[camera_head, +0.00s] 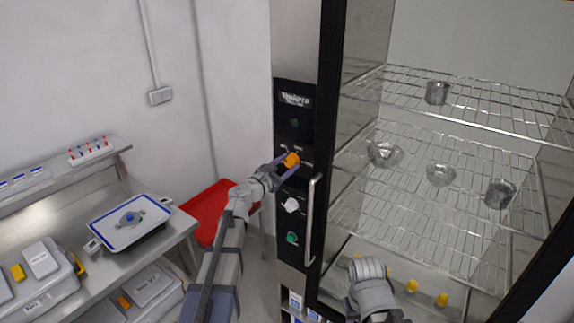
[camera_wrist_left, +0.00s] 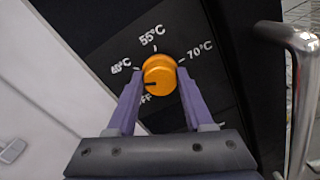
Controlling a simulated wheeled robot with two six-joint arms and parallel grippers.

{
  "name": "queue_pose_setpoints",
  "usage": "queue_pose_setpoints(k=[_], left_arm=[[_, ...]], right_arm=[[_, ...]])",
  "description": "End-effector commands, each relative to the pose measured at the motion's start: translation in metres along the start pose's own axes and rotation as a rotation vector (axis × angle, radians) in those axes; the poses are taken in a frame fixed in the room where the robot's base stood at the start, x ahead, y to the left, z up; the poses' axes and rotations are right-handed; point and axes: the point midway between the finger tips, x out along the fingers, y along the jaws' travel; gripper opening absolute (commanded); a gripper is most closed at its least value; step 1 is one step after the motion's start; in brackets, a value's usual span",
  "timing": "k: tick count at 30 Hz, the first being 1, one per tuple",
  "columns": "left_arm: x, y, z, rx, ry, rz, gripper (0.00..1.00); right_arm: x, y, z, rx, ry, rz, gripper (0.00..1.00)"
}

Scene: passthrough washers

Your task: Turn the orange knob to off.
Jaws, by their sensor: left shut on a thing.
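In the left wrist view the orange knob (camera_wrist_left: 159,75) sits between the fingertips (camera_wrist_left: 159,84). Labels around it read 40°C, 55°C, 70°C and OFF. Its dark mark points to the lower left, close to the OFF label, which a finger partly covers. My right arm shows at the bottom, its fingers not visible.
A vertical metal handle (camera_head: 313,220) stands just right of the panel. The glass door shows wire racks with metal bowls. A white knob (camera_head: 292,204) and a green knob (camera_head: 292,238) are below. A red tray (camera_head: 205,207) and a steel bench lie left.

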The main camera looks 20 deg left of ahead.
Motion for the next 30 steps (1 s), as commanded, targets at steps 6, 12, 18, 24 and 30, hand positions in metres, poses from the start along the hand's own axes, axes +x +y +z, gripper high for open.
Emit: queue_pose_setpoints(k=[6,12,18,24,30], left_arm=[[0.0034,0.0036,0.0009,-0.211,-0.003,0.005,0.0],[0.0035,0.0041,0.0008,-0.401,-0.004,0.005,0.0],[0.0036,0.0046,0.0006,-0.586,-0.004,0.005,0.0],[0.0036,0.005,0.0003,-0.747,-0.005,0.005,0.0],[0.0037,0.0053,0.0001,-0.871,-0.005,0.005,0.0]], right_arm=[[-0.0013,0.0001,0.0001,0.0,0.0,0.0,0.5],[-0.0014,0.0001,0.0001,0.0,0.0,0.0,0.5],[-0.0014,0.0001,0.0001,0.0,0.0,0.0,0.5],[-0.0014,0.0001,0.0001,0.0,0.0,0.0,0.5],[-0.0013,0.0001,0.0001,0.0,0.0,0.0,0.5]])
